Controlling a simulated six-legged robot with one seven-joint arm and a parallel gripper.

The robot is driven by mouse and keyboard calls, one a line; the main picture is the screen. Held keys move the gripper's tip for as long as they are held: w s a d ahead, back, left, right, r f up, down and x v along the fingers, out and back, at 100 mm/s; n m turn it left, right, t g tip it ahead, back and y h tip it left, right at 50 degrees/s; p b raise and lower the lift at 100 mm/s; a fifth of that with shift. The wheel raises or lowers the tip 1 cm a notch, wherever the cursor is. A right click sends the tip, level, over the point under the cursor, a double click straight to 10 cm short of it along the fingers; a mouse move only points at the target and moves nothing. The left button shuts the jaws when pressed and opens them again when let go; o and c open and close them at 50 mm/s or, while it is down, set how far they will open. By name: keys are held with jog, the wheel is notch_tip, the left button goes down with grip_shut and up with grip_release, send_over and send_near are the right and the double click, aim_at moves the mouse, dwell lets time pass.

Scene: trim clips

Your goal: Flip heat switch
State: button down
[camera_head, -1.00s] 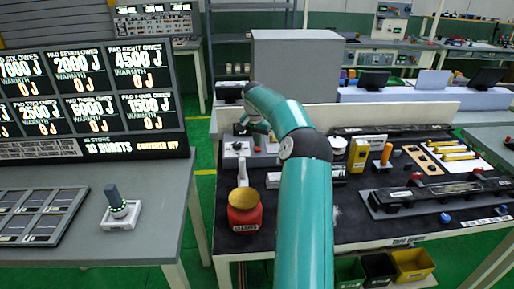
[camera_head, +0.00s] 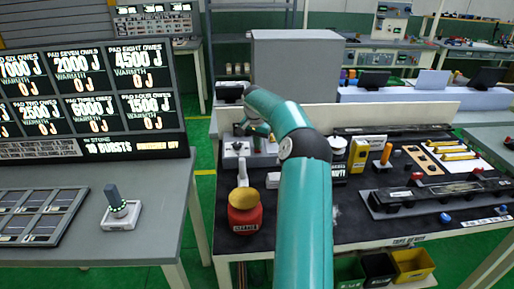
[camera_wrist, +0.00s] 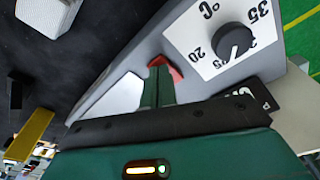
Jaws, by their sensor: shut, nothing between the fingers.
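A grey housing with a white temperature face (camera_wrist: 205,45) fills the upper middle of the wrist view. It carries °C marks and a round black knob (camera_wrist: 232,41). A small red piece (camera_wrist: 170,68), possibly the switch lever, shows right at my fingertips; I cannot tell if they touch it. My gripper (camera_wrist: 158,82) has its green fingers shut together against or just over the housing, with nothing held. In the head view the housing (camera_head: 237,148) sits at the dark bench's back left, and my teal arm hides part of it and most of the gripper.
A red scale with a yellow pan (camera_head: 244,207) stands in front of the housing. A yellow block (camera_head: 358,154) and an orange-handled part (camera_head: 386,154) stand to the right. A joystick box (camera_head: 121,215) sits on the left bench below the display board (camera_head: 90,100).

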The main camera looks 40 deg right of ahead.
notch_tip(320, 180, up, 7)
dwell(0.9)
dwell(0.4)
